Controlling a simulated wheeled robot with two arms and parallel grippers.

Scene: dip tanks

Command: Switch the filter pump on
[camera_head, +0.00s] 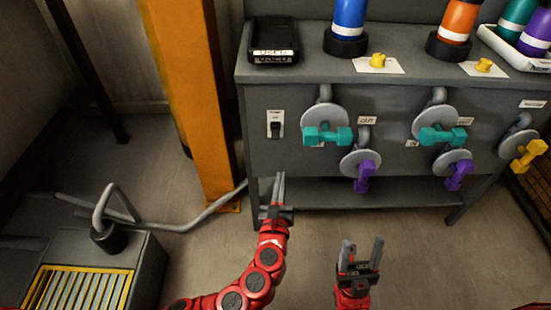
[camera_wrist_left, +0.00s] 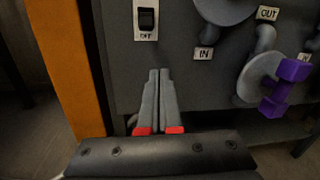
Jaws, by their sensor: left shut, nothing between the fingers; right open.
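A black rocker switch on a pale plate (camera_head: 275,124) is on the front panel of the grey bench, at its left end. In the left wrist view the switch (camera_wrist_left: 146,19) is near the top, with a label below it that seems to read OFF. My left gripper (camera_head: 279,178) is shut and empty, below the switch and apart from it. In the left wrist view its fingers (camera_wrist_left: 159,75) point up toward the panel, just below and right of the switch. My right gripper (camera_head: 361,252) is open and empty, in front of the bench over the floor.
Teal valve handles (camera_head: 327,135), purple handles (camera_head: 365,176) and a yellow one (camera_head: 528,153) stick out of the panel right of the switch. An orange post (camera_head: 190,90) stands just left of the bench. A grated box (camera_head: 80,285) is at lower left.

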